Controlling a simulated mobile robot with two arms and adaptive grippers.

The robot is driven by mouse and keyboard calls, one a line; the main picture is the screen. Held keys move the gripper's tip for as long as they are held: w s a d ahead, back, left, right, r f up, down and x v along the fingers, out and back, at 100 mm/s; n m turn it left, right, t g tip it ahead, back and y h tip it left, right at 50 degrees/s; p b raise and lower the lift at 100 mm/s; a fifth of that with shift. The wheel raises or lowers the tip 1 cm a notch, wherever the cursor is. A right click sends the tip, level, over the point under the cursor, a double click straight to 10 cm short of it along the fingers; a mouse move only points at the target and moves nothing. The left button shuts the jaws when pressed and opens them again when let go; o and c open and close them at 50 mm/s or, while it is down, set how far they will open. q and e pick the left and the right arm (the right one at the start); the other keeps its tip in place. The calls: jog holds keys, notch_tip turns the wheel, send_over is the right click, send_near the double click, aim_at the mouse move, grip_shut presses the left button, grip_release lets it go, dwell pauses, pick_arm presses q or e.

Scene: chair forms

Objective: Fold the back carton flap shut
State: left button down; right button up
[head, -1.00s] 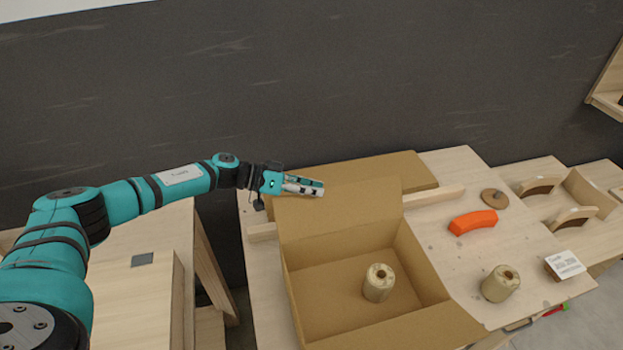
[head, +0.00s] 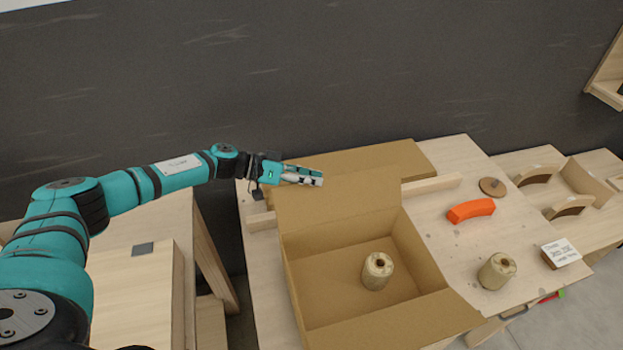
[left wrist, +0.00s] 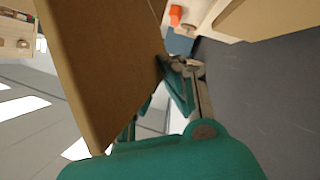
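The open brown carton (head: 300,285) stands on the wooden bench. Its back flap (head: 335,206) stands up at the rear side. A broad brown cardboard surface, apparently this flap, fills the left of the left wrist view (left wrist: 100,60). My left gripper (head: 318,180) is at the flap's top edge, toward its left part. Its fingers lie close together with nothing visible between them; the left wrist view also shows the fingers (left wrist: 186,75) beside the cardboard. I cannot tell whether they touch it. My right gripper is in neither view.
A pale spool (head: 377,271) stands inside the carton and another (head: 497,271) on the bench to its right. A dark wall (head: 300,80) rises behind.

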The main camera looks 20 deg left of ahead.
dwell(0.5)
pick_arm(q)
jog(key=c, duration=1.5)
grip_release()
jog(key=v, duration=1.2)
